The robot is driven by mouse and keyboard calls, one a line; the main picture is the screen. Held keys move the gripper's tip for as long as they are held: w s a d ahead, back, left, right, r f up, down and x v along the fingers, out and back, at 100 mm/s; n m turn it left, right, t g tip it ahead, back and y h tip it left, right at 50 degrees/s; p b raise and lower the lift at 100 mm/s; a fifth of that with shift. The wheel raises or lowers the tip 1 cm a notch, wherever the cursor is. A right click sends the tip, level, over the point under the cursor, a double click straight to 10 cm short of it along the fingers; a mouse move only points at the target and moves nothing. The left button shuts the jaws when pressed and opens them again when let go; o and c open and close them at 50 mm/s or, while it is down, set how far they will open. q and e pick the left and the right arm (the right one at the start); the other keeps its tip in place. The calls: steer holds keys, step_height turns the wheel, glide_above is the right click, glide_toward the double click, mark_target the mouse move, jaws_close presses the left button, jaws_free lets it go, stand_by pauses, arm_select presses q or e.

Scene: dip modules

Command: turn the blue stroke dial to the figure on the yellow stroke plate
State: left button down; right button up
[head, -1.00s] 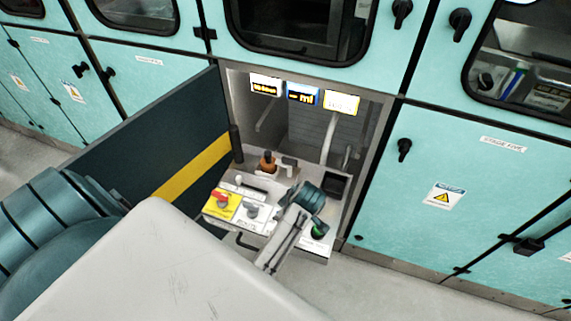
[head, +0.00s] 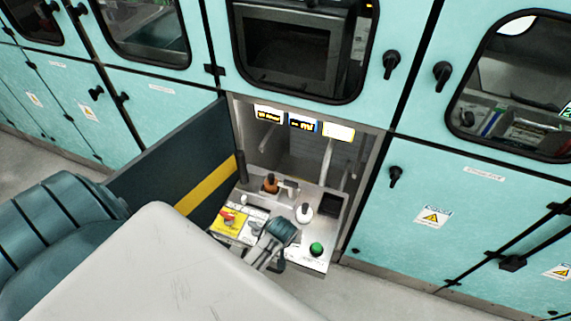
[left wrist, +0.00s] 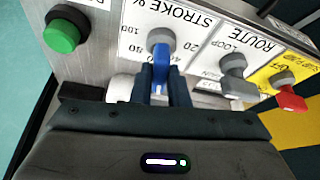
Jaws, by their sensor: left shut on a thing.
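The blue stroke dial (left wrist: 161,66) shows in the left wrist view, on a white label with STROKE % and figures around it. My left gripper (left wrist: 162,80) is shut on the dial's blue handle, one finger on each side. In the head view, my left gripper (head: 280,232) is over the front of the control panel and hides the dial. A pale yellow-edged plate (head: 338,131) hangs at the back of the opening, the rightmost of three. It looks like the stroke plate, but its figure is washed out. My right gripper is not in view.
A green button (left wrist: 62,36) is left of the dial in the wrist view; a grey ROUTE dial (left wrist: 234,66) and a red handle (left wrist: 290,97) are right. In the head view, an orange-brown knob (head: 270,183) and a white knob (head: 304,212) stand behind my gripper. A dark open door (head: 165,165) borders the opening's left.

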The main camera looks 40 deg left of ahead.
arm_select(q)
steer(key=shift+a+r+m+h+p, duration=0.1)
steer(key=shift+m+h+p, duration=0.35)
steer(key=shift+m, duration=0.55)
steer(key=shift+m+h, duration=0.25)
steer(key=shift+m, duration=0.65)
steer(key=m+h, duration=0.1)
steer(key=m, duration=0.2)
steer(key=m+h, duration=0.1)
steer(key=m, duration=0.2)
steer(key=shift+a, duration=0.2)
steer(key=m+h, duration=0.1)
steer(key=m, duration=0.1)
steer(key=m+g, duration=0.1)
steer(key=m, duration=0.1)
steer(key=shift+w+a+f+m+h+b, duration=0.1)
steer(key=shift+f+m+h+b, duration=0.1)
steer(key=shift+m+h+b, duration=0.2)
steer(key=m+b, duration=0.1)
steer(key=m, duration=0.1)
steer(key=m+g+h+b, duration=0.1)
steer(key=m, duration=0.2)
steer(key=shift+w+g, duration=0.1)
steer(key=shift+g, duration=0.2)
steer(key=shift+m+b, duration=0.3)
steer(key=shift+m, duration=0.2)
steer(key=c, duration=1.4)
jaws_free()
